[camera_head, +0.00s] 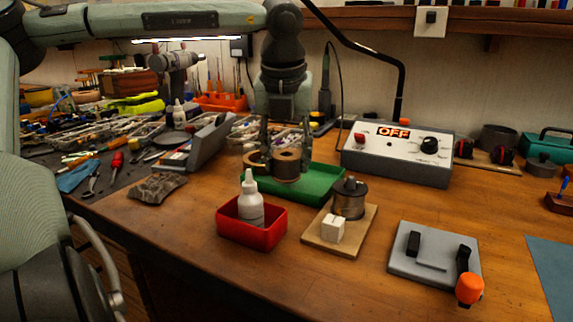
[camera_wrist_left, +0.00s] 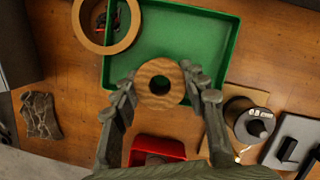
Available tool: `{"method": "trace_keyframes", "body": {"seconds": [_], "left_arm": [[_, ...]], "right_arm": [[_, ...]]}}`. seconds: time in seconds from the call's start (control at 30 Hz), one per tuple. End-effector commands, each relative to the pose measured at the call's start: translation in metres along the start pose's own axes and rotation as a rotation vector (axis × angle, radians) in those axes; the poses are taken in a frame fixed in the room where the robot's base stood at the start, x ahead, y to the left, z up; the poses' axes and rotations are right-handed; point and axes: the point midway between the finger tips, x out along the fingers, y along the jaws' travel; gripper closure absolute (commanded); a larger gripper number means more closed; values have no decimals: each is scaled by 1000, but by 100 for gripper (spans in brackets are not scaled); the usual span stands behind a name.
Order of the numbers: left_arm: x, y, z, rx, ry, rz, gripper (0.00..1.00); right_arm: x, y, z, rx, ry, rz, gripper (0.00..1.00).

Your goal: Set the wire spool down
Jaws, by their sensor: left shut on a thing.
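My left gripper (camera_head: 285,148) comes down from above and is shut on the wire spool (camera_head: 287,167), one finger on each side. In the left wrist view the spool's round wooden end (camera_wrist_left: 149,91) with its dark centre hole sits between the fingertips (camera_wrist_left: 160,84). The spool is upright, over the near part of the green tray (camera_head: 321,185). In the wrist view it overlaps the tray's near rim (camera_wrist_left: 225,88). I cannot tell whether its underside touches the tray. My right gripper is not in view.
A brown ring (camera_wrist_left: 82,38) lies at the tray's left side. A red bin (camera_head: 251,230) with a white bottle (camera_head: 250,203) stands in front. A wooden board (camera_head: 318,240) with a metal pot (camera_head: 349,198) is to the right. A control box (camera_head: 395,160) showing OFF stands behind.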

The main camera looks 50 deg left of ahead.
Motion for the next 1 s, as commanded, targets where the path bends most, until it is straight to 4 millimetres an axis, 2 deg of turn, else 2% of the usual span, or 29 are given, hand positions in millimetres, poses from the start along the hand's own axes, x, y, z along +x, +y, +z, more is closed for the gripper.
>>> {"method": "trace_keyframes", "body": {"seconds": [0.03,0.17,0.63,0.67,0.7,0.8,1.0], "left_arm": [[8,0,-3,2,4,-1,88],[18,0,-6,0,0,-1,88],[22,0,-7,-1,-1,0,88],[22,0,-7,0,0,0,54],[21,0,-7,0,0,0,50],[21,0,-7,0,0,0,37],[21,0,-7,0,0,0,36]], "right_arm": [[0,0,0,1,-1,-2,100],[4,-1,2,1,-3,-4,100],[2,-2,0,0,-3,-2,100],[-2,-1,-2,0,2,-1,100],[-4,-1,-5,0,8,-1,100],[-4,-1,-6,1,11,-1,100],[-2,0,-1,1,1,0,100]]}}
